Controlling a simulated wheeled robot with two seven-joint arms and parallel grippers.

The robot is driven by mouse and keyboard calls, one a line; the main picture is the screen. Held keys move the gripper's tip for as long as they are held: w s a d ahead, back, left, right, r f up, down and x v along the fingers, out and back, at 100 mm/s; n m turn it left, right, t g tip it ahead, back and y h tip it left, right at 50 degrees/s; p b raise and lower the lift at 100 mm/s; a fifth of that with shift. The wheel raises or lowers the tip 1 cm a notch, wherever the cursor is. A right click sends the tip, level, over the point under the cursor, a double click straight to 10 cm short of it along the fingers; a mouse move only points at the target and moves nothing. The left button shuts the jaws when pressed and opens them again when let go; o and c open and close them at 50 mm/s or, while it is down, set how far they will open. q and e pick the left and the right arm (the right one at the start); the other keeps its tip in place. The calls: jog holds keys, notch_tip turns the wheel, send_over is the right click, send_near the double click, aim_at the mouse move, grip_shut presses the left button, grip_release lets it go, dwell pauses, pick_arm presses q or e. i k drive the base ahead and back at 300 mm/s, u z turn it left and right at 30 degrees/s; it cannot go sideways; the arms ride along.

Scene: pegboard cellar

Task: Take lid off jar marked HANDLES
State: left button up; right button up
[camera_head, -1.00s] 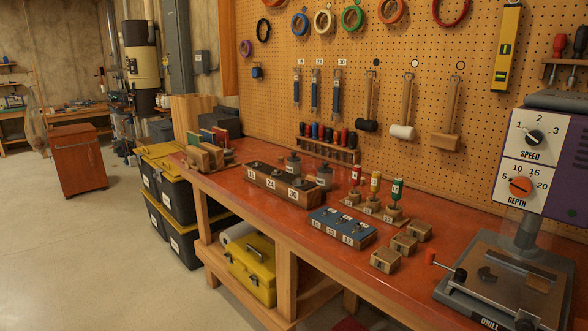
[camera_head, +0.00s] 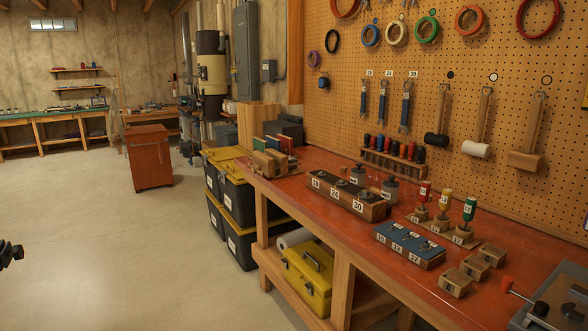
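I see no jar whose label I can read as HANDLES. Two small grey lidded containers or weights, one farther back (camera_head: 357,175) and one nearer (camera_head: 390,188), stand on the red workbench (camera_head: 340,260) behind a dark wooden block; their labels are too small to read. A black part, seemingly the tip of my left gripper (camera_head: 10,253), pokes in at the left edge, over the open floor and far from the bench. Whether it is open or shut does not show. My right gripper is not in view.
On the bench are a numbered wooden block (camera_head: 345,197), a blue-topped block (camera_head: 408,245), colored-handled tools (camera_head: 445,212) and small wooden blocks (camera_head: 468,272). Black yellow-lidded bins (camera_head: 240,205) and a red-brown cabinet (camera_head: 150,160) stand on the floor. Floor at left is clear.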

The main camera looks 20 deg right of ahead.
aim_at(358, 170)
jog(key=u, duration=0.05)
jog(key=i, duration=3.8)
jog(key=z, duration=2.3)
